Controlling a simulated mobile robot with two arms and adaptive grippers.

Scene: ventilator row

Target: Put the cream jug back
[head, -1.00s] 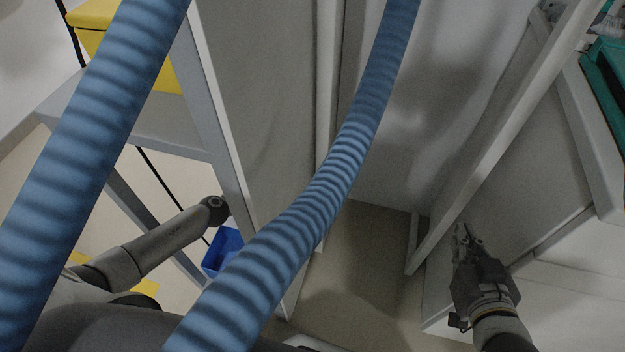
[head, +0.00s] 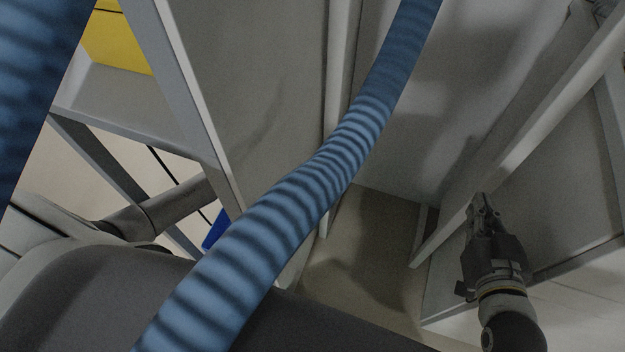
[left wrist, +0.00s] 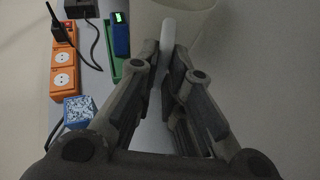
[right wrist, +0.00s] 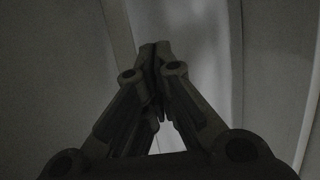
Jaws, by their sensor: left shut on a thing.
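In the left wrist view the cream jug (left wrist: 198,18) is at the top, pale cream and cut off by the frame edge. A whitish upright piece on it, apparently its handle, sits between the fingertips of my left gripper (left wrist: 166,52). That gripper is shut on it. In the head view my left gripper and the jug do not show. My right gripper (head: 482,205) is at the lower right of the head view, near a pale panel. In the right wrist view its fingertips (right wrist: 155,52) meet with nothing between them.
Ribbed blue hoses (head: 330,155) cross the head view close to the camera. Pale upright panels (head: 245,80) and a slanting rail (head: 510,150) flank a narrow gap. A yellow box (head: 115,38) stands left. The left wrist view shows an orange socket strip (left wrist: 64,80), green tray (left wrist: 116,69) and speckled box (left wrist: 78,110).

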